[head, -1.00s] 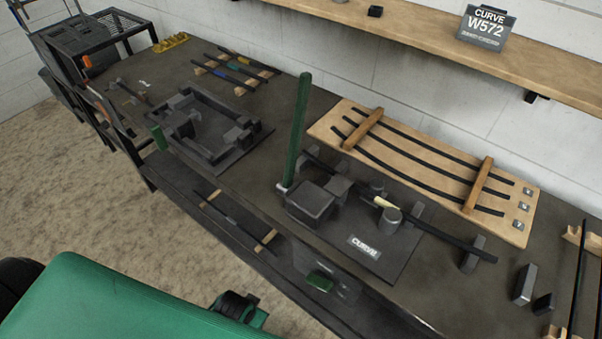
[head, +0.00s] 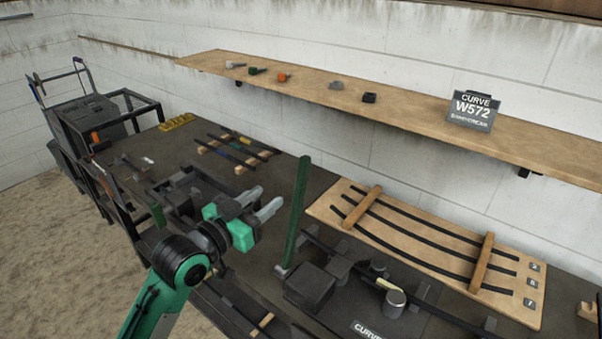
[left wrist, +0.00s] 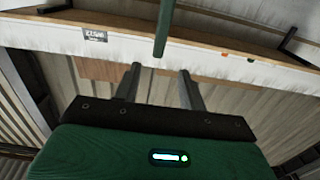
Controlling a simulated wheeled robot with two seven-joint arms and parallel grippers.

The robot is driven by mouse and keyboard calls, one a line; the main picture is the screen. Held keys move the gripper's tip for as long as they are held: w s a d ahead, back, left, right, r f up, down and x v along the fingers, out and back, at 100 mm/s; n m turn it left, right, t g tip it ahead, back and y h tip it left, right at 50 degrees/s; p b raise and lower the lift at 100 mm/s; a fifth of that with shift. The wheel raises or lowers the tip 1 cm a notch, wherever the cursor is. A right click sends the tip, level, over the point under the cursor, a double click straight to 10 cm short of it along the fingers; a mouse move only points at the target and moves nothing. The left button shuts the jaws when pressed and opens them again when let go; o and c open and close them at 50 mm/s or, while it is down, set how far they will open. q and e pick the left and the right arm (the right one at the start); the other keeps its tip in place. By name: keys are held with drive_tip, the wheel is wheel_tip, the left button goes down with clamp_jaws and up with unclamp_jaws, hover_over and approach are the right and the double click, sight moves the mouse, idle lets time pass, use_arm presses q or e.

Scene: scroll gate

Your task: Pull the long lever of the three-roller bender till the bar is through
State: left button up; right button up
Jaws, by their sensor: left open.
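The long green lever (head: 299,208) of the three-roller bender stands nearly upright on the bench. The bender's dark body (head: 310,288) is at its foot. A dark bar (head: 345,258) runs across the bender past a light grey roller (head: 395,300), with a pale mark beside the roller. My left gripper (head: 270,202) is open and empty, to the left of the lever and apart from it in the head view. In the left wrist view its two fingers (left wrist: 158,82) are spread, and the green lever (left wrist: 164,25) shows above and between them. My right gripper is not in view.
A wooden board (head: 405,235) with curved bars lies behind the bender. A second dark fixture (head: 180,195) is partly hidden behind my left arm. A wall shelf (head: 330,92) holds small tools and a "CURVE W572" sign (head: 473,110).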

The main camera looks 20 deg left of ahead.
sight(300, 173)
use_arm(q)
drive_tip(key=p+x, duration=0.3)
drive_tip(key=x, duration=0.9)
drive_tip(key=shift+p, duration=0.35)
drive_tip(key=shift+w+d+f, duration=0.15)
drive_tip(key=shift+w+d, duration=0.05)
drive_tip(key=shift+w, duration=0.35)
clamp_jaws()
